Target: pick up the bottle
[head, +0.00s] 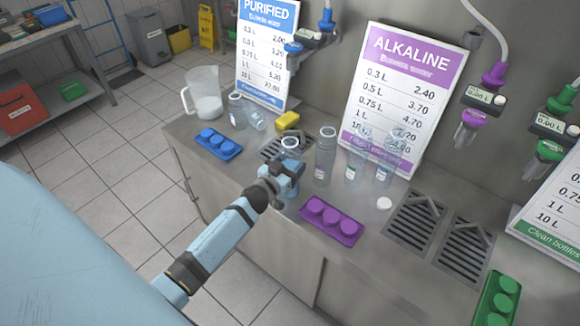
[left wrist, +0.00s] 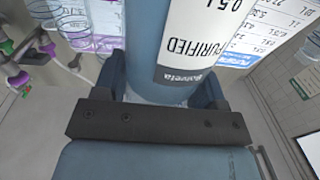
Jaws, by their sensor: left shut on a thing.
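In the head view only the bottle's open neck and upper part show above the gripper. In the left wrist view the bottle (left wrist: 172,45) is between the two fingers (left wrist: 165,90), with a white label reading "PURIFIED" and "0.5 L". The bottle's base is hidden, so I cannot tell whether it touches the counter. My right gripper is not in view.
Several other clear bottles (head: 325,158) stand just right of the gripper. A purple tray (head: 331,222) lies in front, a blue tray (head: 217,143) to the left. A yellow sponge (head: 288,119) and a jug (head: 204,92) are behind. Drain grates (head: 414,222) lie to the right.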

